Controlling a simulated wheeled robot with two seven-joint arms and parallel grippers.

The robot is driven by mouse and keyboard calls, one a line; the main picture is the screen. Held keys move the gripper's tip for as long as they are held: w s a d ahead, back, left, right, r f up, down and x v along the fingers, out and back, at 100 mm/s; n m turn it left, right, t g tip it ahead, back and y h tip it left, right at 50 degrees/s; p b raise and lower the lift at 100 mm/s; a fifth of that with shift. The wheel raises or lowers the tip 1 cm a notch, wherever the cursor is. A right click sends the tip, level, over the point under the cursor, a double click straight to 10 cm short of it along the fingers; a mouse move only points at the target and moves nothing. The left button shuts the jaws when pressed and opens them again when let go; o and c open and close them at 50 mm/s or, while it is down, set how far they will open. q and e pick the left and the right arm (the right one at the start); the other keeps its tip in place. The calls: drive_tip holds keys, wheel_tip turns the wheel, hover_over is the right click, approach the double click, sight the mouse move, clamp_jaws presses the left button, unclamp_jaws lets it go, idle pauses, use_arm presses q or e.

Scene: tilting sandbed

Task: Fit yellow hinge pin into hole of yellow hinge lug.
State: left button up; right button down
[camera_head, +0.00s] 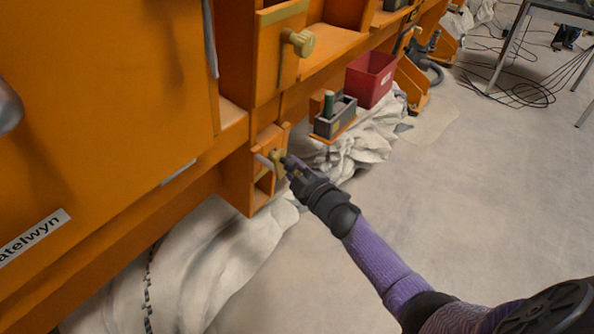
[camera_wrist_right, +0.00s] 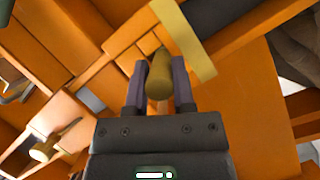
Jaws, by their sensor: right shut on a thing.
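The yellow hinge pin (camera_head: 277,160) is at my right gripper (camera_head: 286,165), low on the orange frame; a pale rod sticks out to its left. In the right wrist view, my right gripper (camera_wrist_right: 159,90) is shut on the yellow cylinder of the pin (camera_wrist_right: 160,72). A flat yellow strip (camera_wrist_right: 187,40), possibly part of the hinge lug, lies just beyond the pin. In the head view a small yellow patch (camera_head: 262,174) shows on the orange bracket below the pin. I cannot make out the hole or whether the pin is in it. My left gripper is not in view.
A yellow knob (camera_head: 301,42) sits on the upper orange panel. A grey holder (camera_head: 335,124) with a green item and a red bin (camera_head: 370,78) stand right of the bracket. White cloth (camera_head: 215,262) lies below. The floor at right is mostly clear, with cables (camera_head: 520,95) farther back.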

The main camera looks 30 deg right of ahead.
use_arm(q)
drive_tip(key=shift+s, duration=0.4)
use_arm(e)
drive_tip(key=shift+w+a+r, duration=0.1)
drive_tip(key=shift+w+a, duration=0.05)
drive_tip(key=shift+w, duration=0.25)
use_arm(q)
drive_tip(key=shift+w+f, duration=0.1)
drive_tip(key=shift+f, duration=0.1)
use_arm(e)
drive_tip(key=shift+w+a, duration=0.15)
drive_tip(key=shift+w, duration=0.25)
drive_tip(key=c, duration=0.8)
unclamp_jaws()
drive_tip(key=shift+r, duration=0.1)
drive_tip(key=o, duration=0.4)
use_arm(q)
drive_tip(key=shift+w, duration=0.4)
use_arm(e)
drive_tip(key=shift+s, duration=0.15)
use_arm(q)
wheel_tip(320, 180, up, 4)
drive_tip(key=p, duration=0.4)
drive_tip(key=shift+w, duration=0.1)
use_arm(e)
drive_tip(key=s, duration=0.9)
drive_tip(key=shift+s+d+r, duration=0.1)
drive_tip(key=shift+s+d, duration=0.1)
drive_tip(key=shift+s, duration=0.15)
